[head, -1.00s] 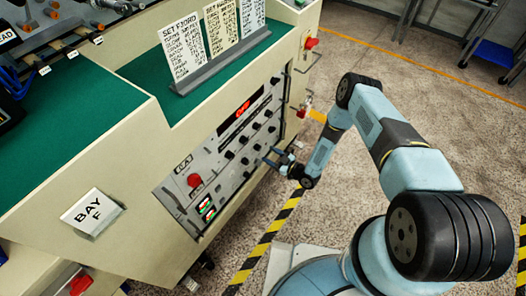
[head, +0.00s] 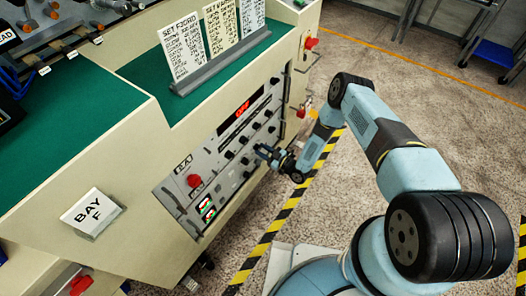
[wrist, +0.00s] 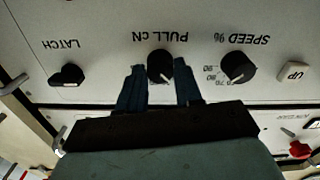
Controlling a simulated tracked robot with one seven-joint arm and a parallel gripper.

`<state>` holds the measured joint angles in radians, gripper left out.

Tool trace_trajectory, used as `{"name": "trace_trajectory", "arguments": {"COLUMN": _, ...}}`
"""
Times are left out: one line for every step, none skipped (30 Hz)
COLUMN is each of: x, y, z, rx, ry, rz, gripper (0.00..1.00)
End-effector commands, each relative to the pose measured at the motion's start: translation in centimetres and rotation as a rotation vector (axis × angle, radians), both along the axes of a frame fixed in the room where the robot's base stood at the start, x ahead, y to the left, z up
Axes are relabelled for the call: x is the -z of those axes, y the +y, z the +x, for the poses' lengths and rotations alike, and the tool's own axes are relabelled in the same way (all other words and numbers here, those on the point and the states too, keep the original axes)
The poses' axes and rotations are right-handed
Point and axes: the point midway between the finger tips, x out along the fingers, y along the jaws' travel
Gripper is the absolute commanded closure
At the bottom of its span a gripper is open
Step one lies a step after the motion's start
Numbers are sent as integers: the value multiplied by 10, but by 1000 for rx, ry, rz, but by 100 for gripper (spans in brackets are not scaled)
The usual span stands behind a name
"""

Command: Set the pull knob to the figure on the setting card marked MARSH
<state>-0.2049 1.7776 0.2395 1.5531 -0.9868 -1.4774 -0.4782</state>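The PULL cN knob (wrist: 160,66) is black with a pale pointer line, on the grey panel, seen upside down in the wrist view. My gripper (wrist: 160,77) is open, its two dark fingertips on either side of the knob's near part. I see slim gaps and cannot tell how deep the fingers reach. In the head view my gripper (head: 266,154) is close to the panel's lower knobs. Three setting cards stand in a rack: one headed SET FJORD (head: 183,50), a middle card (head: 220,25) and a right card (head: 252,14). I cannot read MARSH on any.
The SPEED % knob (wrist: 238,67), LATCH knob (wrist: 67,75) and white UP button (wrist: 295,73) flank the pull knob. A red-lit display (head: 235,113) and a red button (head: 194,181) are on the panel.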

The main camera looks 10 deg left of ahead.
Motion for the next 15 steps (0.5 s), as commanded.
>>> {"name": "trace_trajectory", "arguments": {"x": 0, "y": 0, "z": 0, "rx": 0, "ry": 0, "rz": 0, "gripper": 71}}
{"name": "trace_trajectory", "arguments": {"x": 0, "y": 0, "z": 0, "rx": 0, "ry": 0, "rz": 0, "gripper": 74}}
{"name": "trace_trajectory", "arguments": {"x": 0, "y": 0, "z": 0, "rx": 0, "ry": 0, "rz": 0, "gripper": 77}}
{"name": "trace_trajectory", "arguments": {"x": 0, "y": 0, "z": 0, "rx": 0, "ry": 0, "rz": 0, "gripper": 80}}
{"name": "trace_trajectory", "arguments": {"x": 0, "y": 0, "z": 0, "rx": 0, "ry": 0, "rz": 0, "gripper": 83}}
{"name": "trace_trajectory", "arguments": {"x": 0, "y": 0, "z": 0, "rx": 0, "ry": 0, "rz": 0, "gripper": 87}}
{"name": "trace_trajectory", "arguments": {"x": 0, "y": 0, "z": 0, "rx": 0, "ry": 0, "rz": 0, "gripper": 90}}
{"name": "trace_trajectory", "arguments": {"x": 0, "y": 0, "z": 0, "rx": 0, "ry": 0, "rz": 0, "gripper": 93}}
{"name": "trace_trajectory", "arguments": {"x": 0, "y": 0, "z": 0, "rx": 0, "ry": 0, "rz": 0, "gripper": 97}}
{"name": "trace_trajectory", "arguments": {"x": 0, "y": 0, "z": 0, "rx": 0, "ry": 0, "rz": 0, "gripper": 97}}
{"name": "trace_trajectory", "arguments": {"x": 0, "y": 0, "z": 0, "rx": 0, "ry": 0, "rz": 0, "gripper": 97}}
{"name": "trace_trajectory", "arguments": {"x": 0, "y": 0, "z": 0, "rx": 0, "ry": 2, "rz": 1, "gripper": 97}}
{"name": "trace_trajectory", "arguments": {"x": 0, "y": 0, "z": 0, "rx": 0, "ry": 5, "rz": 2, "gripper": 97}}
{"name": "trace_trajectory", "arguments": {"x": 0, "y": 0, "z": 0, "rx": 0, "ry": 7, "rz": 3, "gripper": 97}}
{"name": "trace_trajectory", "arguments": {"x": 0, "y": 0, "z": 0, "rx": 1, "ry": 15, "rz": 6, "gripper": 97}}
